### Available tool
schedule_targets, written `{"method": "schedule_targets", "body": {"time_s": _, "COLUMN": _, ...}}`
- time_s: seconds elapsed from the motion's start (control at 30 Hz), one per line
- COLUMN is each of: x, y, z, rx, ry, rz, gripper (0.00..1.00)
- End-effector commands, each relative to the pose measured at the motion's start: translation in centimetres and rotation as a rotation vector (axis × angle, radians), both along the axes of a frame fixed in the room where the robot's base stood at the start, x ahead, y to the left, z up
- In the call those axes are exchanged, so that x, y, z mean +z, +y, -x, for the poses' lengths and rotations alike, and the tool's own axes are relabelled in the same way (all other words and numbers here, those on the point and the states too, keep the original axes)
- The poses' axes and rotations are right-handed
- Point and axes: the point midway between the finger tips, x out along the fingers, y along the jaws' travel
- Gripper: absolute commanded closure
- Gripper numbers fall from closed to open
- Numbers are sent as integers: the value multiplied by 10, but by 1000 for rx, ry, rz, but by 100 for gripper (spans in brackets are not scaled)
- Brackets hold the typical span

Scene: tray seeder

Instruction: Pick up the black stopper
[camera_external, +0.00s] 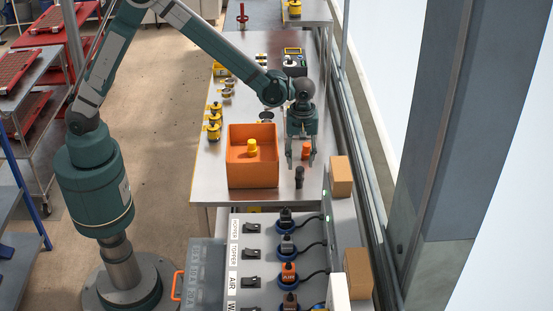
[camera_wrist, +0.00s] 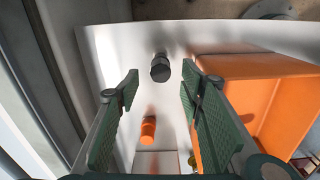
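The black stopper (camera_external: 299,176) stands upright on the metal table near its front edge, right of the orange bin. In the wrist view the black stopper (camera_wrist: 160,68) shows ahead of the fingertips, roughly centred between them. My gripper (camera_external: 301,163) is above the table, close to the stopper in the external view. In the wrist view my gripper (camera_wrist: 159,80) has its two green fingers spread wide with nothing between them. An orange stopper (camera_external: 306,150) stands just behind the black one, partly hidden by a finger; it also shows in the wrist view (camera_wrist: 148,130).
The orange bin (camera_external: 237,183) with a yellow piece (camera_external: 252,147) inside stands close on the left; its wall (camera_wrist: 255,65) is near my right finger. Brown boxes (camera_external: 341,176) stand right. Yellow parts (camera_external: 214,120) line the table's left side. A switch panel (camera_external: 262,260) is in front.

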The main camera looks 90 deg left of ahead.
Motion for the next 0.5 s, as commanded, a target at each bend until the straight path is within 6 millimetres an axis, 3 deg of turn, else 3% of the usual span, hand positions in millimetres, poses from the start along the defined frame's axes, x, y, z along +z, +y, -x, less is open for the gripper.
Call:
{"method": "schedule_targets", "body": {"time_s": 0.17, "x": -2, "y": 0, "z": 0, "rx": 0, "ry": 0, "rz": 0, "gripper": 62}}
{"method": "schedule_targets", "body": {"time_s": 0.5, "x": -25, "y": 0, "z": 0, "rx": -1, "ry": 0, "rz": 0, "gripper": 62}}
